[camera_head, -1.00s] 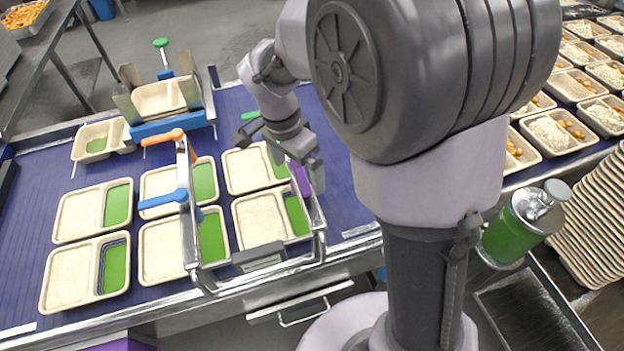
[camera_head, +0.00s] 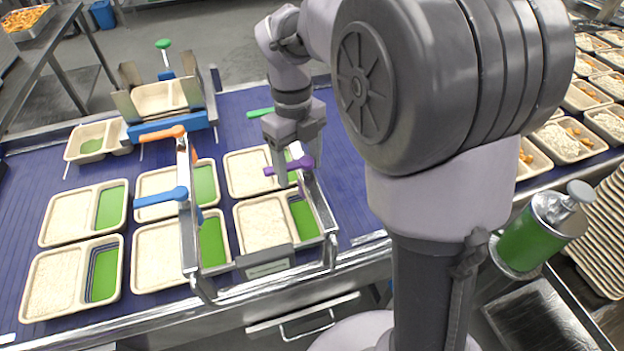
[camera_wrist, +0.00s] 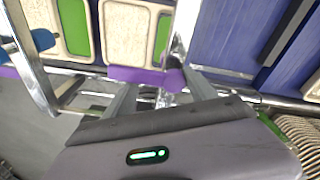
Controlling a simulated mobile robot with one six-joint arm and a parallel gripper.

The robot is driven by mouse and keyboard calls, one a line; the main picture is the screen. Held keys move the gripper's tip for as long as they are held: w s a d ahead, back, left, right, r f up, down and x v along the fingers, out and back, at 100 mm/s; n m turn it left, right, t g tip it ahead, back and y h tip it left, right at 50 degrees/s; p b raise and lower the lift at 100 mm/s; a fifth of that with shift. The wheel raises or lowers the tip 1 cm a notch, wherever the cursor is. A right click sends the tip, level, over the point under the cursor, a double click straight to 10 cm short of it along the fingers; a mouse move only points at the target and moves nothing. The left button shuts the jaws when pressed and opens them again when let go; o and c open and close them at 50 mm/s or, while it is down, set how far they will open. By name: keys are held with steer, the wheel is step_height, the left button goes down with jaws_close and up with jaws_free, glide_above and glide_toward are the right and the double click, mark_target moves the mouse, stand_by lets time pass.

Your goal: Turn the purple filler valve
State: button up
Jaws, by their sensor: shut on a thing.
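The purple filler valve (camera_head: 301,163) is on the right side of the metal filler frame (camera_head: 321,203). Its handle lies sideways across the picture, over a tray with white rice and a green compartment (camera_head: 304,217). My gripper (camera_head: 292,172) reaches down from above and is shut on the purple handle. In the wrist view, the purple handle (camera_wrist: 147,77) lies between and across the fingertips of my gripper (camera_wrist: 160,92). The exact contact of the fingertips is partly hidden.
Several rice trays lie on the blue conveyor (camera_head: 235,112). A green valve (camera_head: 261,112) is behind my gripper. A green bottle (camera_head: 530,236) stands at the right.

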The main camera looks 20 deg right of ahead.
steer(key=o, duration=0.9)
steer(key=shift+w+d+f, duration=0.15)
steer(key=shift+f, duration=0.05)
steer(key=shift+c, duration=0.2)
steer(key=shift+o, duration=1)
step_height(320, 180, up, 8)
steer(key=w+p, duration=0.2)
steer(key=p, duration=0.5)
steer(key=shift+f, duration=0.1)
steer(key=shift+s+n, duration=0.35)
steer(key=shift+n, duration=0.05)
steer(key=s+a+f+n+t+y+b, duration=0.1)
steer(key=s+n+t+b, duration=0.6)
steer(key=s+n, duration=1.1)
steer(key=a+n+y, duration=0.1)
steer(key=n, duration=0.7)
steer(key=shift+s+a+f, duration=0.2)
steer(key=shift+s+f, duration=0.1)
steer(key=shift+f, duration=0.05)
